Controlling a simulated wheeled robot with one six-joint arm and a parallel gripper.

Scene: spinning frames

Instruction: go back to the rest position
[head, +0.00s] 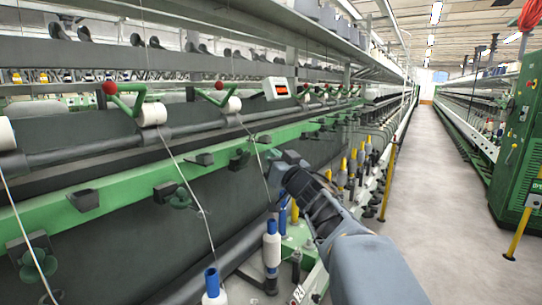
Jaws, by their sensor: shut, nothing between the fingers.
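My arm (350,250) reaches up and left from the lower right of the head view, in front of the spinning frame. My gripper (281,165) is at its far end, close to the green rail (130,200). It is small and partly hidden by my wrist, and it is shut with nothing seen in it. A blue-and-white bobbin (271,246) stands below and left of it, apart from it. Another bobbin with a blue top (212,284) stands at the bottom edge.
White rolls (152,114) sit along the frame beside red-knobbed green levers (124,97). Threads (186,180) run down from them. Yellow posts (388,183) stand by the aisle. The grey aisle floor (430,190) is clear. A green cabinet (515,140) stands at the right.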

